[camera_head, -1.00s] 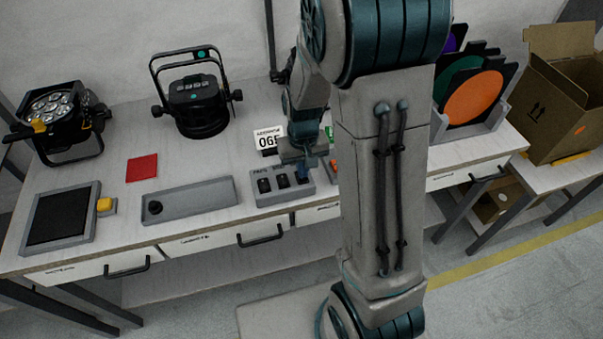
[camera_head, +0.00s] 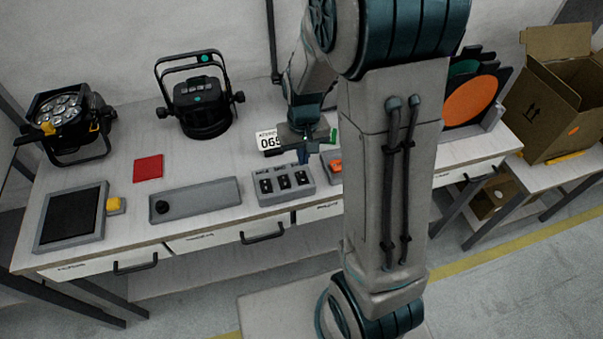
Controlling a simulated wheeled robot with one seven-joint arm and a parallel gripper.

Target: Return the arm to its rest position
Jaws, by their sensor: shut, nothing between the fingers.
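My gripper (camera_head: 303,158) points down over the workbench, just behind the grey box with several black switches (camera_head: 284,184). Its fingers are small in the view and look shut, with nothing seen between them. It is close to the box; whether it touches anything cannot be told. My arm rises in front of the bench and hides part of its right half.
A cardboard box (camera_head: 556,105) stands right.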

